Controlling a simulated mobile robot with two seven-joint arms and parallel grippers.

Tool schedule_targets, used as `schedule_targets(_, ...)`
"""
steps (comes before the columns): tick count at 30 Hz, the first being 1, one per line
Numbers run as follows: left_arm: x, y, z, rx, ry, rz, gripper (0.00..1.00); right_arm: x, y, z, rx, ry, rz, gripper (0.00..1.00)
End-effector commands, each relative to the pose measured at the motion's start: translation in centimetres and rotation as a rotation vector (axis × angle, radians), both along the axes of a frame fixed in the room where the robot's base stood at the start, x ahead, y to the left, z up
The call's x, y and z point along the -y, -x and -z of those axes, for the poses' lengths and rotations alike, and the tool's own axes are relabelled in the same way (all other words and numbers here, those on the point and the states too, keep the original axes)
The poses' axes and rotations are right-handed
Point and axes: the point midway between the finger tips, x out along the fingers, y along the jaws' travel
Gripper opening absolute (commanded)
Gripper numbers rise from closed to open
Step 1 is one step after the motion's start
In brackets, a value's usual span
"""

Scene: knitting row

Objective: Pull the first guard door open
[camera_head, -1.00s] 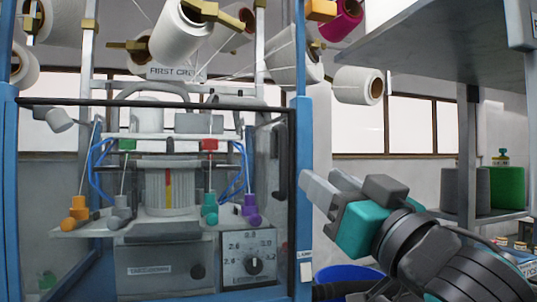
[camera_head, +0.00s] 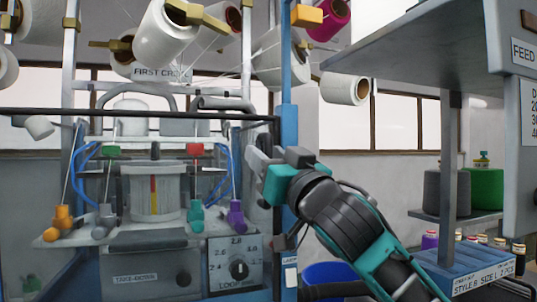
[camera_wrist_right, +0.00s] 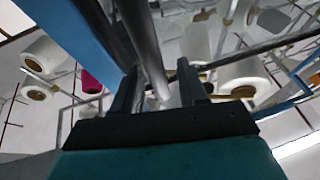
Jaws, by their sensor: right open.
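The first guard door (camera_head: 130,112) is a clear panel with a dark frame on the front of the blue-posted knitting machine labelled "FIRST CR…". It looks closed, its right edge near the blue post (camera_head: 289,130). My right gripper (camera_head: 266,157) is open at the door's right edge and covers part of it. In the right wrist view a grey upright bar (camera_wrist_right: 148,50), seemingly the door's handle, runs between the open fingers of my right gripper (camera_wrist_right: 160,90). I cannot tell whether the fingers touch it. My left gripper is not in view.
Behind the door are a ribbed cylinder (camera_head: 152,195), coloured yarn guides and a dial (camera_head: 239,269). White yarn cones (camera_head: 170,35) hang above. A grey shelf (camera_head: 420,50) with spools stands at the right. A blue bin (camera_head: 330,275) stands low beside the post.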

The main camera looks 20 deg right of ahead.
Motion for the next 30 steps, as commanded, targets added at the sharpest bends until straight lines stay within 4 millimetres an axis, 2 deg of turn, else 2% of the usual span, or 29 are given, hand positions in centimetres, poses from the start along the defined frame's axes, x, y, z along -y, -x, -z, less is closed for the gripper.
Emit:
schedule_targets(8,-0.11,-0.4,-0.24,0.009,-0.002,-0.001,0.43,-0.03,-0.1,-0.04,0.0,0.0,0.0,0.42)
schedule_targets(21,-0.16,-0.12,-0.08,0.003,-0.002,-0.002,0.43,-0.02,-0.08,-0.03,0.0,0.0,0.0,0.0)
schedule_targets(30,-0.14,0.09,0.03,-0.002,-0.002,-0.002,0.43,-0.03,-0.07,-0.02,0.0,0.0,0.0,0.0)
